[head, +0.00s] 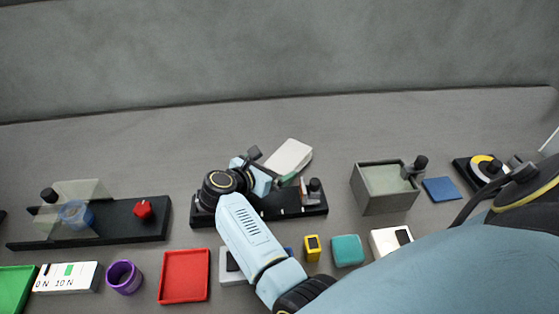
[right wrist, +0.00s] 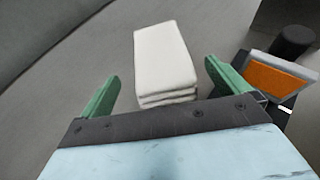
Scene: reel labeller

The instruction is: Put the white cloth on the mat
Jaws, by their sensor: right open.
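The white cloth (head: 289,156) is a folded, layered block lying on the grey table behind the black stand in the head view. In the right wrist view the cloth (right wrist: 163,60) lies ahead, between the lines of the two green fingers. My right gripper (head: 274,174) is open and empty, just in front of the cloth; its fingers (right wrist: 160,85) show apart on either side of the cloth's near end. I cannot tell whether they touch it. A flat blue square (head: 441,189), perhaps the mat, lies at the right. My left gripper is out of view.
The black stand (head: 290,205) lies under my right forearm. A grey open box (head: 380,203) stands between the cloth and the blue square. A red tray (head: 184,276), purple cup (head: 124,277) and teal block (head: 347,250) are nearer. The table behind the cloth is clear.

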